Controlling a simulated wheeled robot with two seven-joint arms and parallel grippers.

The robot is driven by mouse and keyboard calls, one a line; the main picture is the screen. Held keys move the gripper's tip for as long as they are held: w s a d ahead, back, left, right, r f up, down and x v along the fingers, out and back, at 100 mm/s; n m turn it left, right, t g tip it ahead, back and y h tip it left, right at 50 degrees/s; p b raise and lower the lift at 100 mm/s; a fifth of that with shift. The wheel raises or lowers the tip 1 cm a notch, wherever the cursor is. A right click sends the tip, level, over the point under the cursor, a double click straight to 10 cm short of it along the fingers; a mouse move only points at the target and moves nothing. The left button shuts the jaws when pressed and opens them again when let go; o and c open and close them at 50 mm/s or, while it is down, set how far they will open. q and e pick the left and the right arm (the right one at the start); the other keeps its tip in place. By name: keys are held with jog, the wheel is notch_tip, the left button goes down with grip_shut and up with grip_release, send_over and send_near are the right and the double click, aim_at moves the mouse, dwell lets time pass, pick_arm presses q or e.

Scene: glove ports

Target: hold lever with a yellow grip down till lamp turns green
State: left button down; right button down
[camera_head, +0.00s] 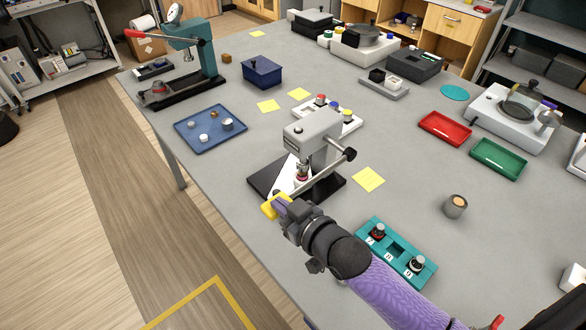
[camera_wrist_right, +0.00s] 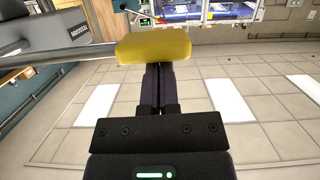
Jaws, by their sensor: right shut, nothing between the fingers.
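A grey bench press (camera_head: 312,132) stands on a black base near the table's front-left edge. Its metal lever (camera_head: 324,177) slants down towards me from a black hub and ends in a yellow grip (camera_head: 271,208). My right gripper (camera_head: 284,206) is shut and empty, its fingertips at the grip. In the right wrist view, the yellow grip (camera_wrist_right: 155,46) lies across the tips of my closed fingers (camera_wrist_right: 157,68); they look touching or very close. I cannot make out the lamp or its colour. My left gripper is not in view.
A teal block with knobs (camera_head: 396,252) sits beside my right forearm. A small round cup (camera_head: 455,206) and a yellow note (camera_head: 369,179) lie right of the press. A blue tray (camera_head: 210,129) and a teal press (camera_head: 196,62) with a red-handled lever stand behind left.

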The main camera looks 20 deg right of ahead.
notch_tip(320, 180, down, 7)
jog(key=n+h+b, duration=0.1)
jog(key=n+b, duration=0.1)
jog(key=b, duration=0.1)
jog(key=shift+d+r+n, duration=0.15)
jog(key=shift+d+n, duration=0.05)
jog(key=shift+n, duration=0.1)
jog(key=shift+s, duration=0.1)
